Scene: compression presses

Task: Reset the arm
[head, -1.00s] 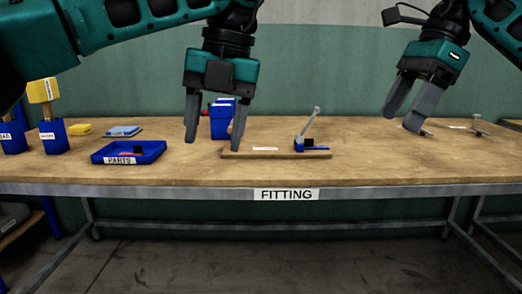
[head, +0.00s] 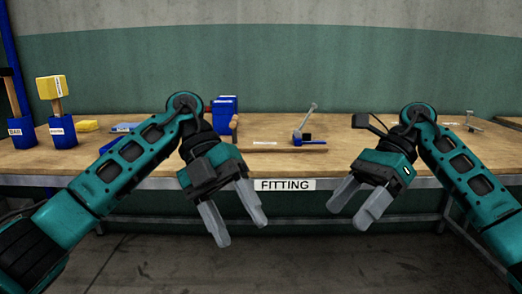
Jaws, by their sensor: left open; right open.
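My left gripper (head: 243,232) is open and empty, hanging in front of the bench's front edge with its fingers pointing down. My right gripper (head: 353,208) is also open and empty, in front of the edge to the right, fingers pointing down and to the left. Both arms reach in from the lower sides, folded with elbows near the bench top. Neither gripper touches anything.
The wooden bench (head: 350,158) bears a FITTING label (head: 285,185). My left arm hides part of the left side.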

